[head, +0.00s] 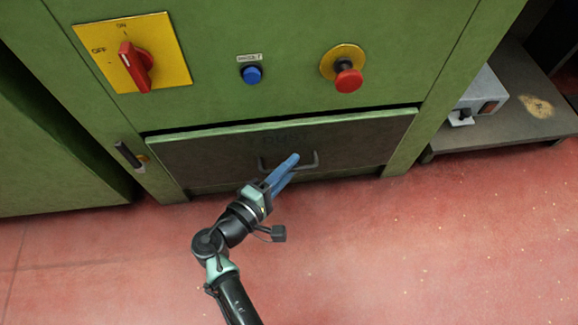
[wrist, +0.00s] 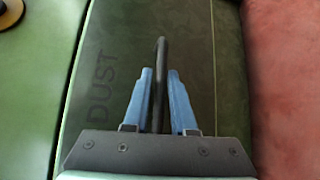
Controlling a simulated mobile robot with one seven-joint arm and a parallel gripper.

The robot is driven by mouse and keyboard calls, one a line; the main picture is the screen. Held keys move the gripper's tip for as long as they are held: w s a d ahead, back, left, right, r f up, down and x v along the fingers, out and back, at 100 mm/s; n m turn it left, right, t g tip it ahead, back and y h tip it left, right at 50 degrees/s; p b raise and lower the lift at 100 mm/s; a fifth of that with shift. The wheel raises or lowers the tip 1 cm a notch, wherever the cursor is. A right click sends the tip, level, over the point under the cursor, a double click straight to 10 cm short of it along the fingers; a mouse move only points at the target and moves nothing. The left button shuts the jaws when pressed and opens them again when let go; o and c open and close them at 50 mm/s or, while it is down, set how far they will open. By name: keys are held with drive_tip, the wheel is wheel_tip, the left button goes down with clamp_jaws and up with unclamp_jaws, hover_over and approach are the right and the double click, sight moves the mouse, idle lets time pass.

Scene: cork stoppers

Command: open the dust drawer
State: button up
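The dust drawer (head: 215,160) is a wide dark front panel low in the green machine, with faint lettering. The word DUST shows on its front (wrist: 110,85) in the wrist view. A thin dark gap runs above its pale green top edge; I cannot tell whether it stands out a little. Its dark bar handle (head: 312,163) is at the middle of the panel, partly hidden by my gripper (head: 288,165). In the wrist view the handle (wrist: 161,60) lies between the blue fingers of my gripper (wrist: 160,75), which are apart with narrow gaps beside the bar.
Above the drawer are a red rotary switch (head: 135,66) on a yellow plate, a blue button (head: 252,75) and a red mushroom button (head: 348,78). A black latch handle (head: 128,155) sits left of the drawer. The red floor (head: 400,250) in front is clear.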

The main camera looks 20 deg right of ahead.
clamp_jaws()
idle(1.1)
